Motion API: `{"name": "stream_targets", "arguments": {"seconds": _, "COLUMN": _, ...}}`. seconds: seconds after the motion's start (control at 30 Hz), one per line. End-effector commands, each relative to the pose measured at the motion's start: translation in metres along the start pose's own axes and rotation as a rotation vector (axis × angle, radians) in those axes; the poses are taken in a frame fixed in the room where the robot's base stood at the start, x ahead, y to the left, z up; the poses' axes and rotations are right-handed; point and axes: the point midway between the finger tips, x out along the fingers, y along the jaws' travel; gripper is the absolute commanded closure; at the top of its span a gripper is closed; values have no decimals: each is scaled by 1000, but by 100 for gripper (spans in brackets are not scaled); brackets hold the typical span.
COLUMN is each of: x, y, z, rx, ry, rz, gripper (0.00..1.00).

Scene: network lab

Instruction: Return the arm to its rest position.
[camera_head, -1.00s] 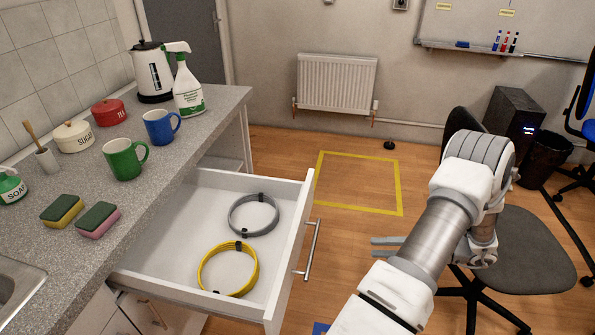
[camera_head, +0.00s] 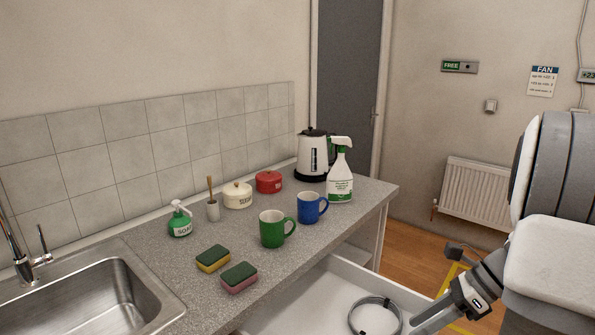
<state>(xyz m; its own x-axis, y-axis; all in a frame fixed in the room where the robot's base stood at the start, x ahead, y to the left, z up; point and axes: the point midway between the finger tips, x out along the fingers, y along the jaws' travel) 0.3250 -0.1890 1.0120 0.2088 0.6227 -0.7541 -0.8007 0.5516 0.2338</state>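My arm (camera_head: 565,240) fills the right edge of the picture, with its white and grey links bent close to the camera. My gripper (camera_head: 424,317) hangs at the lower right, its grey fingers pointing down and left, in front of the open drawer's right side in the picture. The fingers overlap from this angle, so the gap between them cannot be judged. No object shows between them.
The open white drawer (camera_head: 345,275) juts out below the counter (camera_head: 335,235), holding a grey cable coil (camera_head: 375,318). A green mug (camera_head: 277,229), a blue mug (camera_head: 311,207), sponges (camera_head: 239,278) and a spray bottle (camera_head: 340,180) stand on the counter. A radiator (camera_head: 475,190) is behind.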

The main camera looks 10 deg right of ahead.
Motion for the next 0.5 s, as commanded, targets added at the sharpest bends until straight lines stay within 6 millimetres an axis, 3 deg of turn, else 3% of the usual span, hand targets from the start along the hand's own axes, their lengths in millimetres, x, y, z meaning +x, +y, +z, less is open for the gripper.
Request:
{"name": "stream_targets", "arguments": {"seconds": 0.03, "x": 0, "y": 11, "z": 23, "rx": -129, "ry": 49, "rz": -4, "gripper": 55}}
{"name": "stream_targets", "arguments": {"seconds": 0.2, "x": 7, "y": 44, "z": 74, "rx": -554, "ry": 198, "rz": -10, "gripper": 55}}
{"name": "stream_targets", "arguments": {"seconds": 0.5, "x": 13, "y": 109, "z": 144, "rx": -1329, "ry": 421, "rz": -23, "gripper": 55}}
